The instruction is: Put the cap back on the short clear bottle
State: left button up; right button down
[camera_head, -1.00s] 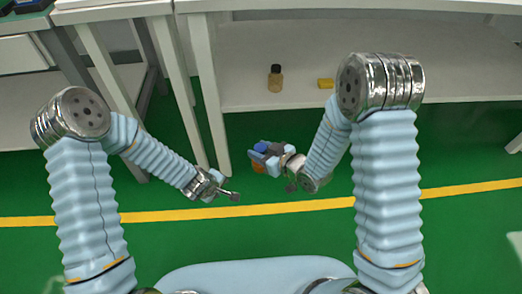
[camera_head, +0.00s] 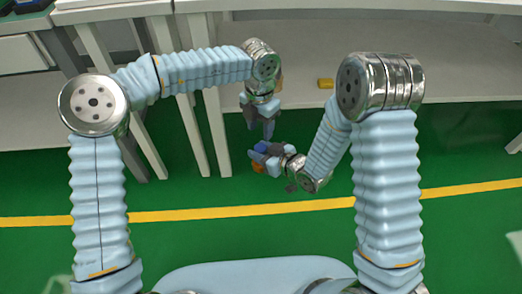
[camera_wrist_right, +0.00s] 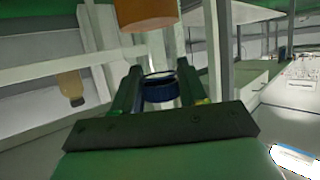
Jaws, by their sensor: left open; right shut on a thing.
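My right gripper (camera_head: 256,156) is shut on a blue cap-like thing (camera_head: 262,147). In the right wrist view this blue ring (camera_wrist_right: 160,94) sits between the two fingers, with a dark, light-rimmed round face. An orange cylinder (camera_wrist_right: 146,10) shows close to the fingers at the top of that view; whether it touches anything is unclear. It appears as an orange patch (camera_head: 258,168) beside the gripper in the head view. My left gripper (camera_head: 262,130) is open and empty, pointing down just above the right one in the picture. I cannot make out a short clear bottle.
A pale shelf (camera_head: 400,90) runs behind the grippers, with a small yellow thing (camera_head: 325,84) on it. A brown bottle (camera_wrist_right: 71,86) shows in the wrist view; my left wrist mostly hides it in the head view. White cart legs (camera_head: 216,135) stand left. Green floor is clear in front.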

aim_at(260, 148)
pick_arm(q)
jog(key=shift+f, duration=4.05)
jog(key=c, duration=0.9)
jog(key=o, duration=1.2)
